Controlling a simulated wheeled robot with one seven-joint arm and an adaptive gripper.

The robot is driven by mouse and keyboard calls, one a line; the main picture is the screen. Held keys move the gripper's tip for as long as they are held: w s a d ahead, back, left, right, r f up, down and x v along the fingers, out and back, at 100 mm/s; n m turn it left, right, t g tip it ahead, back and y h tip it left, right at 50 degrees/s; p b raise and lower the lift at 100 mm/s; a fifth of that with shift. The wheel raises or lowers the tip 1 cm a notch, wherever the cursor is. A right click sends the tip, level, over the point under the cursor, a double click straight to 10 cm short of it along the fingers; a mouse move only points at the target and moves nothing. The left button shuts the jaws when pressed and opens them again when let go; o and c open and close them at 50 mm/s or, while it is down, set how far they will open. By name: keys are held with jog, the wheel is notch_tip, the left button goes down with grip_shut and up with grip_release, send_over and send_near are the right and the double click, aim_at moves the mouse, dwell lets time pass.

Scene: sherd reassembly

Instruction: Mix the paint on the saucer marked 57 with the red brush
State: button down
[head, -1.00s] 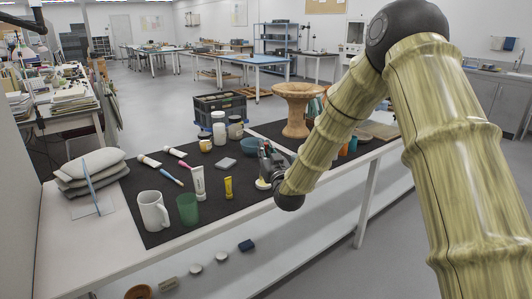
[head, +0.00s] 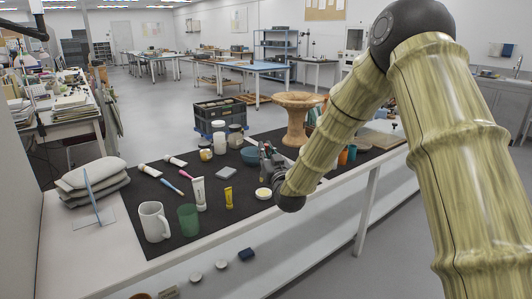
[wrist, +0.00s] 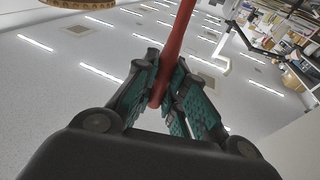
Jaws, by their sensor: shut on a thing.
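My gripper (wrist: 165,88) is shut on the red brush (wrist: 176,40), whose red handle runs up between the teal-padded fingers in the wrist view. In the head view my gripper (head: 268,160) is above the dark mat, behind and slightly right of a small pale saucer. The saucer (head: 264,193) has a yellowish patch on it and lies near the mat's front edge, apart from the gripper. No number can be read on it. The brush's bristle end cannot be made out, and the saucer does not show in the wrist view.
The mat holds a white mug (head: 154,222), a green cup (head: 188,220), a white tube (head: 199,193), a yellow tube (head: 228,198) and a blue bowl (head: 250,156). A tall clay stand (head: 297,120) and a black crate (head: 220,115) are behind.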

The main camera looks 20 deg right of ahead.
jog(key=d+r, duration=0.1)
jog(key=d, duration=0.4)
jog(key=shift+d+r+p, duration=0.4)
jog(key=shift+p, duration=0.05)
dwell(0.5)
